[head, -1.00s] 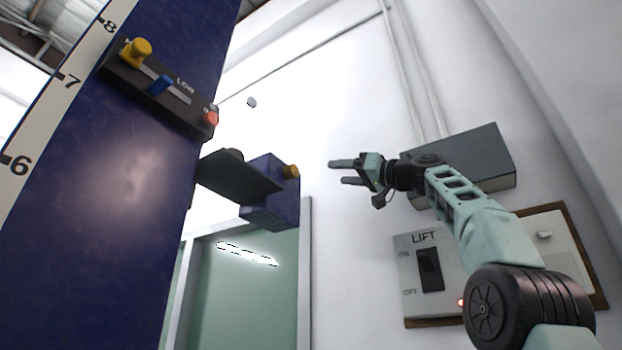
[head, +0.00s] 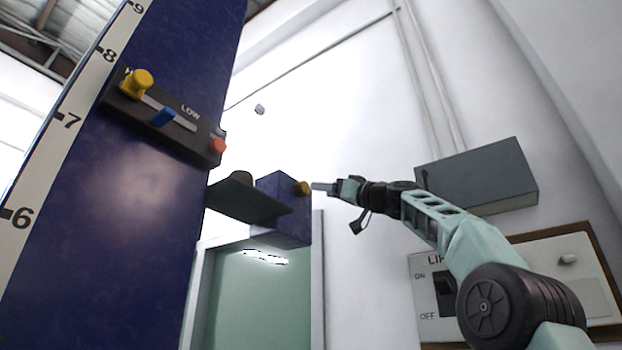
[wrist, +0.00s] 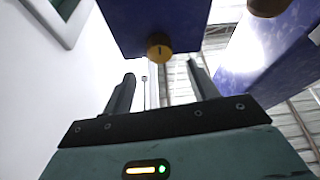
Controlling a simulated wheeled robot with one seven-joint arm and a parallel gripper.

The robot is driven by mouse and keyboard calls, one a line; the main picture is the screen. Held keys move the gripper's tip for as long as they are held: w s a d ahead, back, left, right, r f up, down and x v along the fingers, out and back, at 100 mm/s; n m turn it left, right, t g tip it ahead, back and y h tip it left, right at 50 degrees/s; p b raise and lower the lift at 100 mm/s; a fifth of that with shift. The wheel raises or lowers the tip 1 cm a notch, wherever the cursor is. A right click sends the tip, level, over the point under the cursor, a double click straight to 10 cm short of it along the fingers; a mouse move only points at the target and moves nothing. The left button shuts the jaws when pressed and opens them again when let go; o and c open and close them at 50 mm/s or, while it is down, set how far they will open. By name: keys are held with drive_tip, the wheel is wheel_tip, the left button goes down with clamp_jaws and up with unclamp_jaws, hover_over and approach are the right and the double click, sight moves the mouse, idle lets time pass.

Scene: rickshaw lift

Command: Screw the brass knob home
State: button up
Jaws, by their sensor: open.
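The brass knob (head: 302,188) sticks out of the right face of a blue box (head: 283,212) on the lift column. In the wrist view the knob (wrist: 159,47) shows as a round yellow-brown end with a dark mark, on the blue box (wrist: 150,14). My gripper (head: 318,187) is just right of the knob in the head view, fingers pointing at it. In the wrist view my gripper (wrist: 160,82) is open and empty, and the knob appears beyond the fingertips, roughly centred between them. Whether a fingertip touches it I cannot tell.
A dark shelf (head: 245,197) juts from the column beside the box. A grey box (head: 478,177) and LIFT switch panel (head: 425,262) are on the wall.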

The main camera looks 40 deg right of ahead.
sight(306, 188)
drive_tip(key=p+x, duration=0.3)
drive_tip(key=x, duration=0.2)
drive_tip(key=shift+r, duration=0.15)
drive_tip(key=shift+w+a+p, duration=0.25)
drive_tip(key=shift+w+p, duration=0.25)
drive_tip(key=shift+p, duration=0.05)
drive_tip(key=c, duration=1)
